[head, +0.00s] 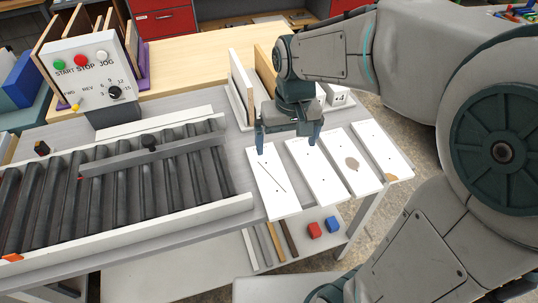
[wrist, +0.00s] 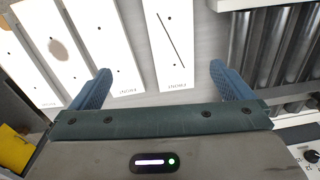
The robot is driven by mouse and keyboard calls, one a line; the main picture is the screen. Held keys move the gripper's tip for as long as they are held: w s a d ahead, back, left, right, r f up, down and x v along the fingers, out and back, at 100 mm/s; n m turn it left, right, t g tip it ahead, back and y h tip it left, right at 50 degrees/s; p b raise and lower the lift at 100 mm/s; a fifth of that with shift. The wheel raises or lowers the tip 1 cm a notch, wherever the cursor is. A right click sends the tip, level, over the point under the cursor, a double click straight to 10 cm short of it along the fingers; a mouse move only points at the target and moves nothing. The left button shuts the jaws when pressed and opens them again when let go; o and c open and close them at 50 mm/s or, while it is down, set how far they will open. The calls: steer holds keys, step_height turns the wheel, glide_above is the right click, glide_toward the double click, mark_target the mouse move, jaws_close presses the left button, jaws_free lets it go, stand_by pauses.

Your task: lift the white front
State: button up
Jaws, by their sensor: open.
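Several white fronts lie flat in a row on the grey table. The nearest-left front (head: 268,190) has a thin dark diagonal line; it also shows in the wrist view (wrist: 165,55). Beside it is a plain front (head: 312,168) with small dark dots, also in the wrist view (wrist: 103,50). Another front (head: 340,148) has a brown blotch, and the rightmost (head: 373,140) has an orange-brown corner mark. My gripper (head: 288,140) is open and empty over the far ends of the lined and plain fronts. In the wrist view its fingers (wrist: 160,76) straddle parts of both.
A roller conveyor (head: 110,190) with a grey bar across it fills the left. A control box (head: 85,65) stands behind it. Upright boards (head: 239,90) stand behind my gripper. A red block (head: 314,230) and a blue block (head: 332,224) lie on the lower shelf.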

steer(key=w+a, duration=0.2)
steer(key=a, duration=0.1)
glide_above(271, 176)
steer(key=shift+n, duration=0.4)
step_height(271, 176, down, 9)
steer(key=shift+a, duration=0.1)
steer(key=shift+f, duration=2.85)
steer(key=c, duration=1.1)
